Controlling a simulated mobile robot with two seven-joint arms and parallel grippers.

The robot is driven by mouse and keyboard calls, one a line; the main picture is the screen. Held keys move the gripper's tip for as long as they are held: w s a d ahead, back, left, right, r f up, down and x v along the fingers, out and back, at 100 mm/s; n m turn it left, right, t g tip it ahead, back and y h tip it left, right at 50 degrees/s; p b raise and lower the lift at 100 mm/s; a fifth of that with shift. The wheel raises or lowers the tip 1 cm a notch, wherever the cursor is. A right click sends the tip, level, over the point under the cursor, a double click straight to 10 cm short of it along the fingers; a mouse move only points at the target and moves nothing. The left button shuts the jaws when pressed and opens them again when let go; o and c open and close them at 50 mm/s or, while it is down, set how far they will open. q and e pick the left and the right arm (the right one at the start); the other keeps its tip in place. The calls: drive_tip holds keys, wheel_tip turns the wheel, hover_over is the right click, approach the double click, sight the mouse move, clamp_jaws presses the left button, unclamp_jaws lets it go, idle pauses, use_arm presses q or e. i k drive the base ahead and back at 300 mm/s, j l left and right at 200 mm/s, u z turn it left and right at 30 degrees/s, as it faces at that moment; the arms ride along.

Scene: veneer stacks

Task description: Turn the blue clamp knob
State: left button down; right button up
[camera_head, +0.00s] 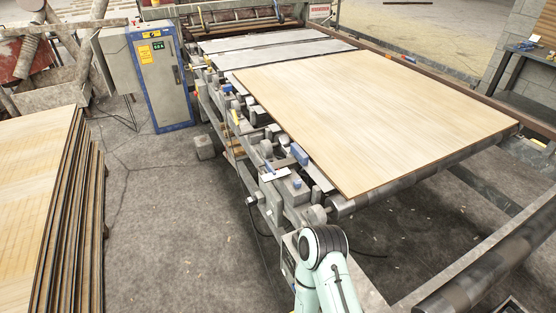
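Several small blue parts sit along the near left edge of the roller machine, and I cannot tell which is the clamp knob. The largest is a blue block (299,154) beside the veneer sheet's left edge. A smaller blue piece (268,170) lies just left of it near a white plate. Another blue part (228,88) is farther up the same edge. A pale green arm link of mine rises from the bottom, below these parts. Neither of my grippers shows.
A large veneer sheet (380,110) lies on the machine. A blue-and-grey control cabinet (158,75) stands at the back left. A tall veneer stack (35,180) is at the left. A dark roller (490,265) crosses the lower right. The concrete floor (165,230) between stack and machine is clear.

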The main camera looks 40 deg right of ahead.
sight(297, 182)
drive_tip(key=i, duration=1.6)
drive_tip(key=i+z, duration=0.2)
drive_tip(key=z, duration=0.2)
drive_tip(key=i+j+z, duration=0.1)
drive_tip(key=z, duration=0.35)
drive_tip(key=i+j+z, duration=0.15)
drive_tip(key=z, duration=0.25)
drive_tip(key=i, duration=0.1)
